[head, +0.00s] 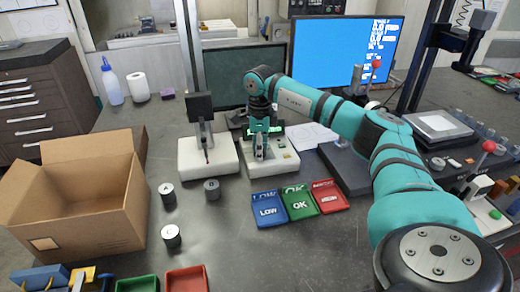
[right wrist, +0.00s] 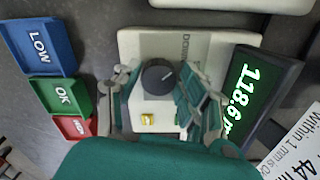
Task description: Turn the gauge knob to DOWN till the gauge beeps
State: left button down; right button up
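The gauge is a white base (head: 286,166) with a dark display (right wrist: 262,88) showing green digits that look like 118.6. Its round dark grey knob (right wrist: 157,76) has a pale pointer mark and shows in the right wrist view. Lettering beside the knob is partly legible as DOWN. My right gripper (head: 262,152) points down over the gauge. In the right wrist view its fingers are spread on either side of the knob, with a gap visible; contact is not visible. The knob is hidden in the head view. My left gripper is out of view.
A yellow button (right wrist: 147,119) sits near the knob. LOW (head: 268,210), OK (head: 299,204) and red (head: 329,198) trays stand in front. A white stand (head: 190,160) is left of the gauge. Marked cylinders (head: 168,194) and an open carton (head: 120,205) lie farther left.

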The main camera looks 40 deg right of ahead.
jog(key=shift+o, duration=1.3)
jog(key=shift+r, duration=0.1)
notch_tip(320, 180, up, 12)
